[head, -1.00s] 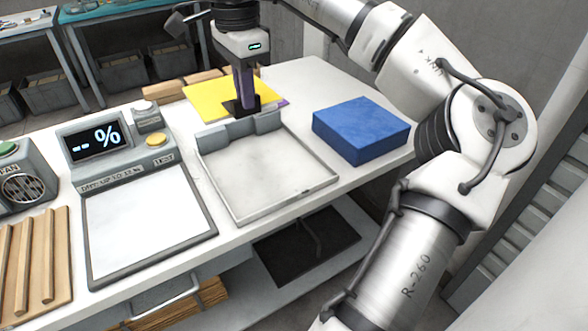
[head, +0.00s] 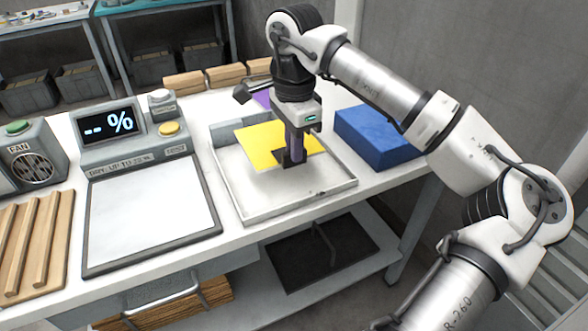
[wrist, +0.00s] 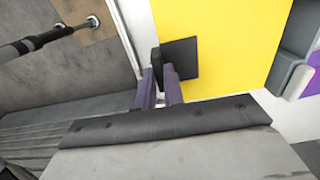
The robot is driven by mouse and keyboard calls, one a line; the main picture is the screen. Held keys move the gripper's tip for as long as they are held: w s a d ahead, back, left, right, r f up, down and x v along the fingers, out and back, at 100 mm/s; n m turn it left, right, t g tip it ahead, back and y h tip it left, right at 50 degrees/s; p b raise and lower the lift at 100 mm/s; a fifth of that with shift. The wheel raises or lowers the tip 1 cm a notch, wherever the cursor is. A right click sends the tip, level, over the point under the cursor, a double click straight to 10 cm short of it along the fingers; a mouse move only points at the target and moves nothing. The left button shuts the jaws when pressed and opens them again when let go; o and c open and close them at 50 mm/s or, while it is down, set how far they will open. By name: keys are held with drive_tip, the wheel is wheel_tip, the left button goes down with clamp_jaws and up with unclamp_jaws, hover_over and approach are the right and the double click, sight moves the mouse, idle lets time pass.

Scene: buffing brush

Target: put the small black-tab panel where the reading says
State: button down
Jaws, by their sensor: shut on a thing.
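The yellow panel (head: 262,141) has a black square tab (head: 281,156) at its near edge. My gripper (head: 292,160) is shut on the tab and holds the panel over the shallow white tray (head: 235,200). In the wrist view my fingers (wrist: 163,75) pinch an upright black piece on the tab (wrist: 185,60), and the yellow sheet (wrist: 225,30) spreads beyond. Whether the panel touches the tray is not clear. The tester (head: 108,124) shows "-- %", with no number. Its white plate (head: 150,210) is bare.
A purple panel (head: 262,97) lies behind the tray, partly hidden by my arm. A blue block (head: 375,140) stands right of the tray. A fan (head: 35,160) and wooden slats (head: 30,235) are at left. Wood blocks (head: 225,74) line the back edge.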

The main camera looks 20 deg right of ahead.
sight(294, 165)
drive_tip(key=shift+f, duration=3)
drive_tip(key=shift+f, duration=0.1)
drive_tip(key=shift+f+b, duration=0.15)
drive_tip(key=shift+b, duration=0.15)
drive_tip(key=c, duration=1.5)
unclamp_jaws()
wheel_tip(294, 165, up, 12)
drive_tip(key=shift+r+p, duration=0.25)
drive_tip(key=shift+p, duration=0.2)
